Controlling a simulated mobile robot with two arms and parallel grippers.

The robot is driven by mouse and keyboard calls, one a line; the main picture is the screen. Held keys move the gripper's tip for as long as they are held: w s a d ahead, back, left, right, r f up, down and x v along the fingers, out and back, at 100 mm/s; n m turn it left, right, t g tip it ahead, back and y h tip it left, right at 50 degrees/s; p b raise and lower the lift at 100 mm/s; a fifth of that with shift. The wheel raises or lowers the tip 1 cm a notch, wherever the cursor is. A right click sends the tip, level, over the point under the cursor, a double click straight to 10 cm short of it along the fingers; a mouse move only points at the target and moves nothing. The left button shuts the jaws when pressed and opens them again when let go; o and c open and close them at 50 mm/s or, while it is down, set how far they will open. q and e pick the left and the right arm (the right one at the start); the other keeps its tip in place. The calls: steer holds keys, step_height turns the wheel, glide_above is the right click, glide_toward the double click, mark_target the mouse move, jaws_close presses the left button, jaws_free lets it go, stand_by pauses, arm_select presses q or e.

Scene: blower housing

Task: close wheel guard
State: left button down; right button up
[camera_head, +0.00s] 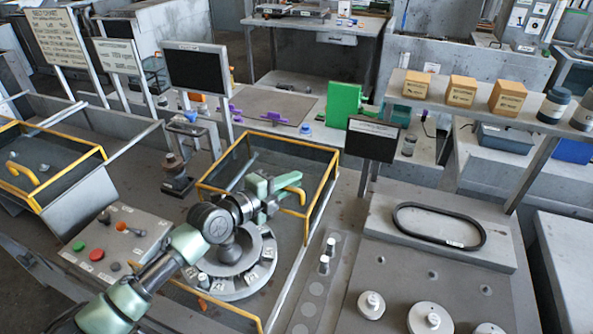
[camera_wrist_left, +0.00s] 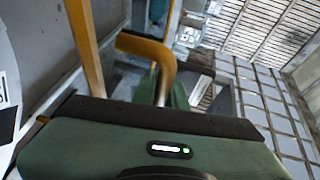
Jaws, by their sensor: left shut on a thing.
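The wheel guard (camera_head: 252,205) is a yellow-edged frame with clear panels, standing behind and partly over a round grey wheel (camera_head: 240,285) with labelled segments. Its curved yellow handle (camera_head: 299,196) is on the right part of its front edge. My left gripper (camera_head: 293,186) is at this handle and shut on it; my arm reaches across the wheel and hides part of it. In the left wrist view the yellow handle (camera_wrist_left: 150,47) curves to the green fingers, with a yellow rail beside it. How far the guard stands open I cannot tell. My right gripper is not in view.
A control box (camera_head: 115,240) with red and green buttons lies left of my arm. Another yellow-edged guard (camera_head: 45,205) is at far left. A dark sign (camera_head: 371,139) stands right of the guard. A black belt loop (camera_head: 440,226) lies on the right bench.

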arm_select(q)
steer(key=s+a+p, duration=0.1)
steer(key=s+a, duration=0.1)
steer(key=s, duration=0.2)
steer(key=s+a+p, duration=0.1)
steer(key=s+a, duration=0.1)
steer(key=s, duration=0.3)
steer(key=s+a+p, duration=0.2)
steer(key=s, duration=0.3)
steer(key=c, duration=1.7)
jaws_free()
steer(key=shift+w, duration=0.1)
steer(key=shift+s+a+f, duration=0.1)
steer(key=shift+s+a, duration=0.15)
steer(key=shift+s, duration=0.05)
steer(key=b+v, duration=0.2)
steer(key=v, duration=0.4)
steer(key=shift+s+a, duration=0.15)
steer(key=shift+a, duration=0.05)
steer(key=shift+s+a+r, duration=0.15)
steer(key=shift+s+r, duration=0.05)
steer(key=shift+r, duration=0.05)
